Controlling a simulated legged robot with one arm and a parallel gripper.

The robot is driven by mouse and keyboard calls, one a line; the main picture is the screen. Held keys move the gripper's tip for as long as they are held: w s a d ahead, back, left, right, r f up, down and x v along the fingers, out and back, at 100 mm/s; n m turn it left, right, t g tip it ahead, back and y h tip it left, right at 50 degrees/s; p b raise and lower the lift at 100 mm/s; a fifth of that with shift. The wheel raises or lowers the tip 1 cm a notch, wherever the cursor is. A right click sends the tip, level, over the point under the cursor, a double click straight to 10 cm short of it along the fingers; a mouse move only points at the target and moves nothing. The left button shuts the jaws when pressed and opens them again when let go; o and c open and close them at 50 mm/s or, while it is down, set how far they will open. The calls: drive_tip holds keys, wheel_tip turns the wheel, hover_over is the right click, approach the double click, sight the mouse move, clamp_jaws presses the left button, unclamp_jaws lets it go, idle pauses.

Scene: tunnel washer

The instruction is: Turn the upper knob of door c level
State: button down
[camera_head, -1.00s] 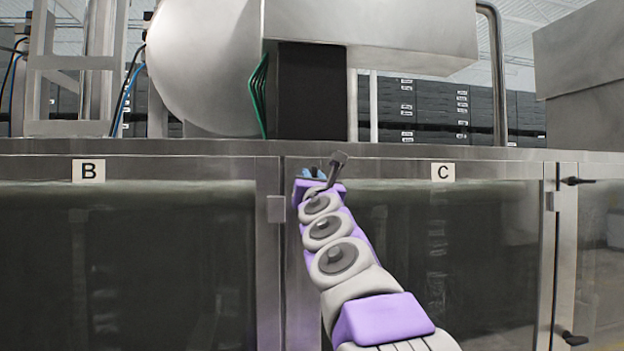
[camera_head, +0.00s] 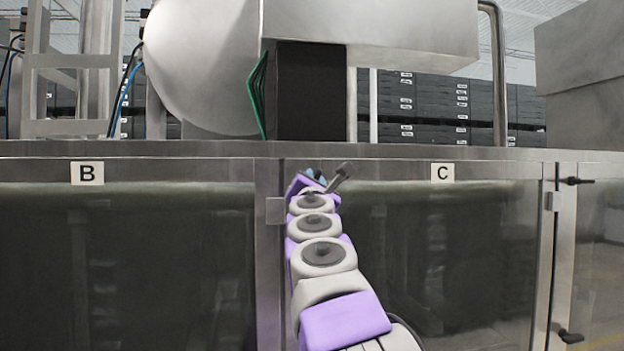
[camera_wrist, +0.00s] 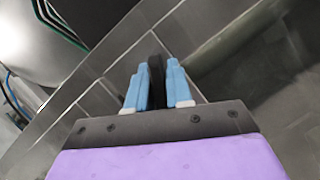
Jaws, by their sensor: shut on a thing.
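The upper knob of door c (camera_wrist: 156,66) shows in the wrist view as a dark piece between my two blue fingers. My gripper (camera_wrist: 157,88) is shut on it. In the head view my gripper (camera_head: 316,174) is at the top left corner of door c (camera_head: 440,250), and my wrist hides the knob there. In the wrist view the metal door frame runs on a slant, so my gripper is rolled relative to it. The knob looks slanted to the frame edge; its exact angle is hard to tell.
Door b (camera_head: 120,270) is to the left, with a label plate (camera_head: 87,173); door c has its own plate (camera_head: 442,173). Dark upper (camera_head: 573,181) and lower (camera_head: 571,337) knobs sit right of door c. A metal ledge (camera_head: 420,151) runs above the doors.

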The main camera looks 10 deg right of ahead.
drive_tip(key=m, duration=0.2)
drive_tip(key=m+g+h, duration=0.1)
drive_tip(key=m, duration=0.2)
drive_tip(key=shift+f+g, duration=0.15)
drive_tip(key=shift+g, duration=0.15)
drive_tip(key=m+g+h, duration=0.1)
drive_tip(key=m, duration=0.3)
drive_tip(key=shift+d+f, duration=0.1)
drive_tip(key=shift+d, duration=0.05)
drive_tip(key=m+g, duration=0.1)
drive_tip(key=m, duration=0.2)
drive_tip(key=shift+f+m+g, duration=0.2)
drive_tip(key=shift+m+g, duration=0.2)
drive_tip(key=shift+f+m, duration=0.15)
drive_tip(key=shift+m, duration=0.45)
drive_tip(key=shift+d+f+g, duration=0.1)
drive_tip(key=shift+g, duration=0.2)
drive_tip(key=c, duration=1.2)
unclamp_jaws()
drive_tip(key=shift+o, duration=0.2)
drive_tip(key=shift+r, duration=0.2)
